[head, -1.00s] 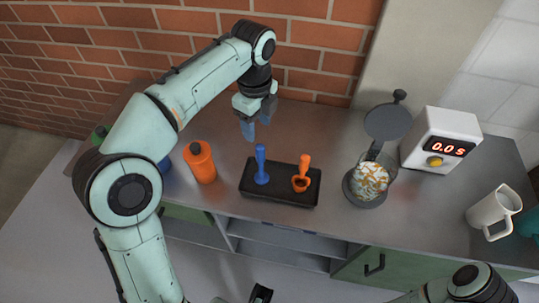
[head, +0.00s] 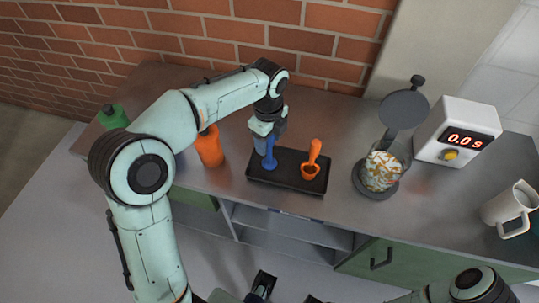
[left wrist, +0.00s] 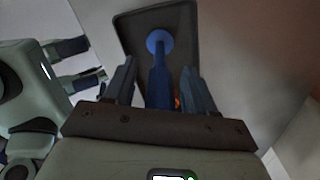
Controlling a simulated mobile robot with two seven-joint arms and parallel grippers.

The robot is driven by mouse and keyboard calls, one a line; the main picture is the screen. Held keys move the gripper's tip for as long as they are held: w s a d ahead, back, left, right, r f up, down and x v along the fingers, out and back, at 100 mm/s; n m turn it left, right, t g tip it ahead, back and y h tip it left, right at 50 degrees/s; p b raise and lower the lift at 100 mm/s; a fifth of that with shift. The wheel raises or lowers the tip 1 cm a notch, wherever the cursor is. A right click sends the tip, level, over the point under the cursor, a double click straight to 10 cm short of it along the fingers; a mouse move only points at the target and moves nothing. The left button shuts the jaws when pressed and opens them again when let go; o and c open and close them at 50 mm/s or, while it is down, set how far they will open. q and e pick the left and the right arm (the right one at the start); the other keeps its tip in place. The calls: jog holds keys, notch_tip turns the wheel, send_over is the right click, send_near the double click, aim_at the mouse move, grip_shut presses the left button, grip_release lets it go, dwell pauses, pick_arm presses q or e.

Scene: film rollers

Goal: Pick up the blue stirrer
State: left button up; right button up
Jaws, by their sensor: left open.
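The blue stirrer (head: 269,160) stands upright in the black tray (head: 288,186), at its left end. My left gripper (head: 265,142) points down over the stirrer and hides its upper part in the head view. In the left wrist view the open fingers of the left gripper (left wrist: 158,70) stand on either side of the blue stirrer (left wrist: 159,85), with gaps visible. The stirrer's round foot rests on the tray. My right gripper (left wrist: 96,58) shows at the left of the left wrist view, its fingers apart and empty.
An orange scoop (head: 312,160) stands in the tray's right half. A lidded pot (head: 381,170), timer (head: 459,133) and white mug (head: 511,208) are right.

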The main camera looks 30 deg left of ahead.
pick_arm(q)
grip_shut()
jog(key=shift+r, duration=0.1)
